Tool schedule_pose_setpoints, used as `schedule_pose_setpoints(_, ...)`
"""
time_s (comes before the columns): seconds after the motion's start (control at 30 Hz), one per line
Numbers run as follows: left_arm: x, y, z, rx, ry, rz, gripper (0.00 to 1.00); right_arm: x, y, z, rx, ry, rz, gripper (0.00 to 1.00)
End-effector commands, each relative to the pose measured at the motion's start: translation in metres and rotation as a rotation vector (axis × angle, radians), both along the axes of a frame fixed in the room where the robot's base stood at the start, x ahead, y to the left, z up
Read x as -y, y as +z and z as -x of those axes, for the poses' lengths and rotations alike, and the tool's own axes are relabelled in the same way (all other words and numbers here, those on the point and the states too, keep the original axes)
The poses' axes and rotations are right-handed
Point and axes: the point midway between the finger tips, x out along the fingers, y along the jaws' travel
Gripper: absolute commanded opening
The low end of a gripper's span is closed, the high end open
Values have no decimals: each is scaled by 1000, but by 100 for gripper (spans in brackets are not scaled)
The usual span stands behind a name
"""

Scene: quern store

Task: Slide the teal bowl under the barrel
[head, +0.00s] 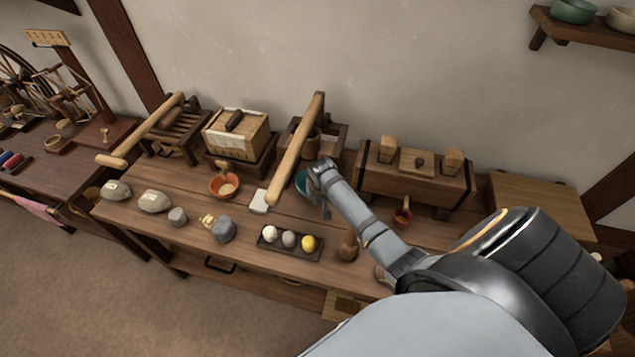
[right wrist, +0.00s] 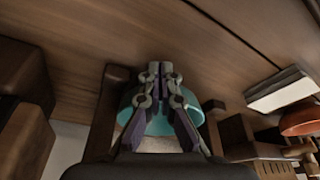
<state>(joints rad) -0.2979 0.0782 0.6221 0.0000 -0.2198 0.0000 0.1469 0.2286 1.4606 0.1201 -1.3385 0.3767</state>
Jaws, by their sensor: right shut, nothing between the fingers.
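My right gripper (head: 326,211) points down at the bowl's right front side, shut and empty. In the right wrist view the shut fingers (right wrist: 160,72) overlap the bowl (right wrist: 160,124); whether they touch it I cannot tell. Behind the bowl a small round wooden tub (head: 308,146) sits in a dark frame. To the right lies a hooped wooden body (head: 414,187). Which one is the barrel I cannot tell. My left gripper is out of view.
A dark tray (head: 265,244) of round balls and a brown jug (head: 347,248) are in front. A red cup (head: 402,217) stands right.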

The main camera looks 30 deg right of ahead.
Motion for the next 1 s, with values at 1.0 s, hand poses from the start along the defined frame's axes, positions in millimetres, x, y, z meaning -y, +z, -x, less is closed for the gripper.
schedule_pose_setpoints(1.0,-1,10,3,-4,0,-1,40,16,3,-37,-1,0,0,0)
